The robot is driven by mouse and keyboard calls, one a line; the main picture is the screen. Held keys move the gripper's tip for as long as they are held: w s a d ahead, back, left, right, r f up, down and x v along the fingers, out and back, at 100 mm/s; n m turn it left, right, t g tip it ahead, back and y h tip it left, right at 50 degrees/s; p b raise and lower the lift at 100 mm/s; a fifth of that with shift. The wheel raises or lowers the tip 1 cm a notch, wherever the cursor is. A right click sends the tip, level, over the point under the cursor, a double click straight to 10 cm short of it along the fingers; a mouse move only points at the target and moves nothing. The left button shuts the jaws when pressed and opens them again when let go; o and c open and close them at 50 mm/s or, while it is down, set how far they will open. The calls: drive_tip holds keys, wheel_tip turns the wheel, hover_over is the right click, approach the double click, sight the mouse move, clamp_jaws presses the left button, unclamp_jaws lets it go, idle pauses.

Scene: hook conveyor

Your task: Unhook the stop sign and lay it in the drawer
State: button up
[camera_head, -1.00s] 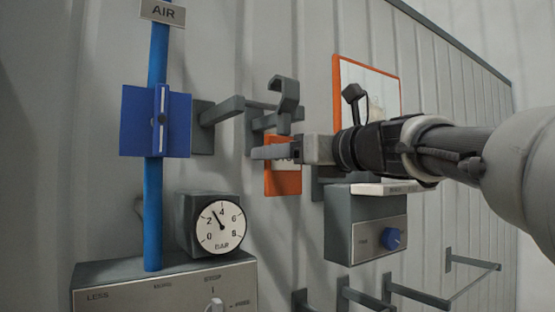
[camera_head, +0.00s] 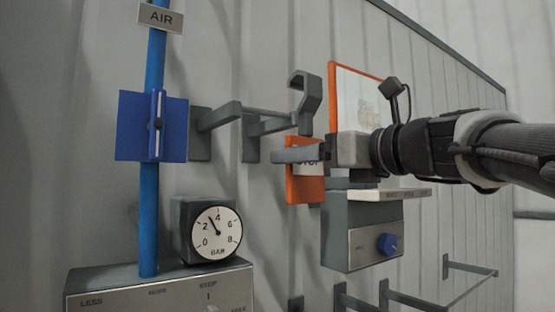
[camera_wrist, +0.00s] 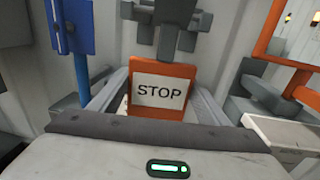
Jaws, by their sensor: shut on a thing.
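The stop sign is an orange-edged plate with a white STOP face (camera_head: 305,190); it faces the camera in the wrist view (camera_wrist: 160,90). A grey hook (camera_head: 306,100) rises above it and moves with it. My gripper (camera_head: 290,155) is shut on the sign, with one finger on each side of it in the wrist view (camera_wrist: 158,100). The hook is by the right end of the grey rail (camera_head: 262,118); I cannot tell whether they touch. No drawer can be clearly made out.
A blue pipe with a blue bracket (camera_head: 135,125) and a gauge (camera_head: 215,232) stand at left. A grey box with a blue knob (camera_head: 386,243) and a pale ledge (camera_head: 385,195) lies below my gripper. An orange-framed panel (camera_head: 336,80) hangs behind.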

drive_tip(key=shift+v, duration=1.8)
